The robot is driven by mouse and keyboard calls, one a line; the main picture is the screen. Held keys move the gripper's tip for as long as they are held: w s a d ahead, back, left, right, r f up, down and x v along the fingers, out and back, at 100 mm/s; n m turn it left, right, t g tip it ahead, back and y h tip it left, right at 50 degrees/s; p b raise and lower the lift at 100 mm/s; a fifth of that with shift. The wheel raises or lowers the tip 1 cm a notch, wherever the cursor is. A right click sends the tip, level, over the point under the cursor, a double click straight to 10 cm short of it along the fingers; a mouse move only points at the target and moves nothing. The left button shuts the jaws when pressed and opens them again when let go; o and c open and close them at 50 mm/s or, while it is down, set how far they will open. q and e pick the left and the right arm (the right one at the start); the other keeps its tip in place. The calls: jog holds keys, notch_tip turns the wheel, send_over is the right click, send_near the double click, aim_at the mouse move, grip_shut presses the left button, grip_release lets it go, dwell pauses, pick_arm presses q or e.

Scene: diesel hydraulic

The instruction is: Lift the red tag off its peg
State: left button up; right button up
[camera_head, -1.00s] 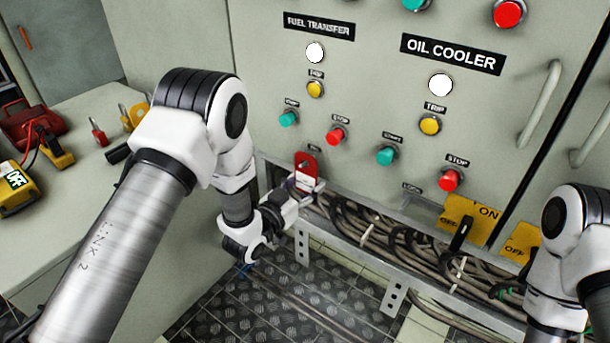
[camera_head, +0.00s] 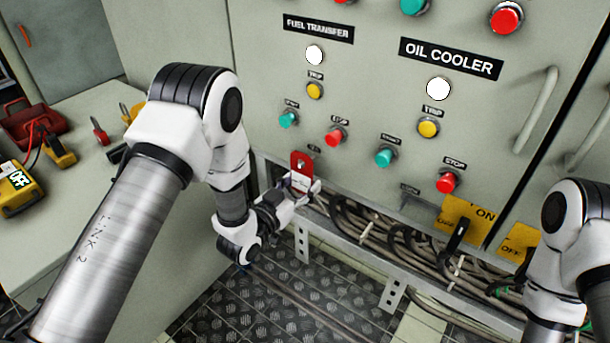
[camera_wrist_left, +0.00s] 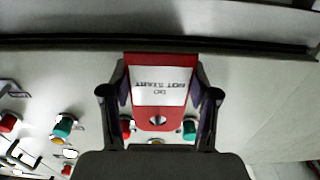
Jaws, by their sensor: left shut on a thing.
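The red tag (camera_head: 301,163) with a white label is at the lower left of the grey cabinet front, below the fuel transfer buttons. My left gripper (camera_head: 303,186) is shut on its lower, labelled part. In the left wrist view the tag (camera_wrist_left: 159,92) sits between the two dark fingers of the left gripper (camera_wrist_left: 160,96), and its hole shows near the lower end. Whether the peg is still in the hole cannot be told. My right arm shows at the right edge, but its gripper is out of view.
Below the panel, bundled cables (camera_head: 375,230) run in an open metal tray. Red and green push buttons (camera_head: 336,137) stick out above the tag. Yellow switch plates (camera_head: 467,219) are to the right. A side bench (camera_head: 83,185) at left holds a yellow meter (camera_head: 20,190) and padlocks.

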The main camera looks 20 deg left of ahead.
pick_arm(q)
jog(key=shift+p+v, duration=0.45)
jog(key=shift+v, duration=1.8)
jog(key=shift+r, duration=0.15)
jog(key=shift+s+a+r+p, duration=0.35)
jog(key=shift+s+r+p, duration=0.4)
jog(key=shift+s+p, duration=0.15)
jog(key=shift+s+a+r+p, duration=0.15)
jog(key=shift+s+r+p, duration=0.2)
jog(key=shift+s, duration=0.15)
jog(key=shift+s+a+r+p, duration=0.2)
jog(key=shift+s+r+p, duration=0.15)
jog(key=shift+s, duration=0.15)
